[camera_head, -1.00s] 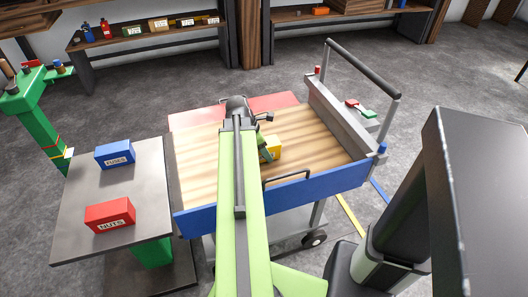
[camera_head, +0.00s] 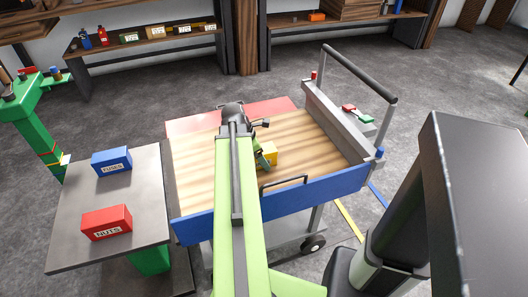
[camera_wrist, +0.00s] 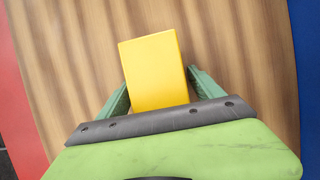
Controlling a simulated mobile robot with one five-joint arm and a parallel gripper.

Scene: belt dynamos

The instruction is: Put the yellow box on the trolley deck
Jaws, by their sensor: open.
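The yellow box (camera_head: 270,153) rests on the wooden deck of the trolley (camera_head: 310,139), near the middle. In the wrist view the yellow box (camera_wrist: 153,70) lies between the two green fingers of my gripper (camera_wrist: 158,78), its far end reaching past their tips. The fingers are open, one on each side of the box. In the head view my gripper (camera_head: 262,158) is at the left side of the box, and my arm hides part of the deck. The wrist view shows bare striped deck (camera_wrist: 235,50) around the box.
A blue FUSES box (camera_head: 112,161) and a red NUTS box (camera_head: 106,222) stand on a grey table (camera_head: 75,245) left of the trolley. The deck has a blue front side (camera_head: 325,192) with a black handle, and a push bar (camera_head: 358,73) at its right end.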

